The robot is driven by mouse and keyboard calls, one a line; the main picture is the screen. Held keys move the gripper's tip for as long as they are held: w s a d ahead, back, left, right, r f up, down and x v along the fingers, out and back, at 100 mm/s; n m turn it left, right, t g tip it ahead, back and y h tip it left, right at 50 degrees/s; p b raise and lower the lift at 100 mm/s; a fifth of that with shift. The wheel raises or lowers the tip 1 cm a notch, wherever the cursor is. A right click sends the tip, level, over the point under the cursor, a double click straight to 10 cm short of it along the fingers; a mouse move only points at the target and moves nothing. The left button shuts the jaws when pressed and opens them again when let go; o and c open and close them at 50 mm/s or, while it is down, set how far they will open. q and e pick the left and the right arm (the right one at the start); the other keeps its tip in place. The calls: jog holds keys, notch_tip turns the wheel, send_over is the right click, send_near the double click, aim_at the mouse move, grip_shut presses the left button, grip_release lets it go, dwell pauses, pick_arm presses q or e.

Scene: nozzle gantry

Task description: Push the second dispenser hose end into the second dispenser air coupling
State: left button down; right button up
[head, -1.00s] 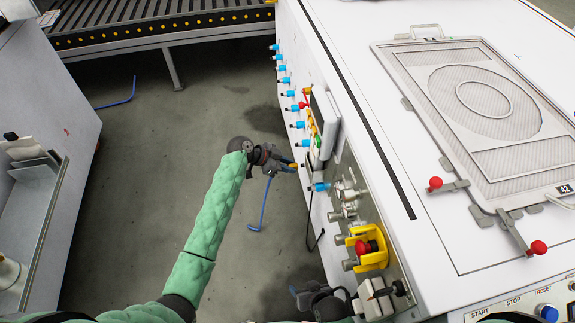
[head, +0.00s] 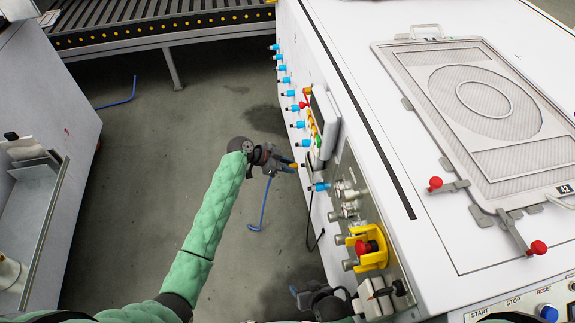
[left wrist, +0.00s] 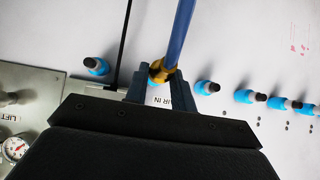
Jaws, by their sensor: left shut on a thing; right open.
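My left gripper (head: 284,165) is shut on the second dispenser hose end (left wrist: 161,72), a yellow-orange collar on a blue hose (left wrist: 182,30). In the head view this hose end (head: 293,166) points at the white machine's side wall, within the row of blue couplings. The blue hose (head: 263,205) hangs down towards the floor. In the left wrist view the air coupling directly behind the hose end is hidden, so I cannot tell whether they touch. Part of an "AIR IN" label (left wrist: 181,101) shows beside the fingers. My right gripper (head: 318,290) is open, low beside the machine.
Blue couplings with dark tips flank the hose end, one (left wrist: 97,65) to the left and others (left wrist: 207,88) to the right. A black cable (head: 309,225) hangs nearby. A valve panel with a yellow-guarded red button (head: 368,247) is close. Open floor (head: 150,170) lies left.

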pick_arm(q)
jog(key=shift+w+d, duration=0.1)
jog(key=shift+d, duration=0.45)
dwell(0.8)
jog(key=c, duration=1.1)
grip_release()
jog(key=v, duration=0.7)
jog(key=shift+a+r, duration=0.25)
jog(key=shift+a, duration=0.05)
pick_arm(e)
jog(key=shift+s+f, duration=0.25)
jog(key=shift+f, duration=0.45)
jog(key=shift+w+r, duration=0.2)
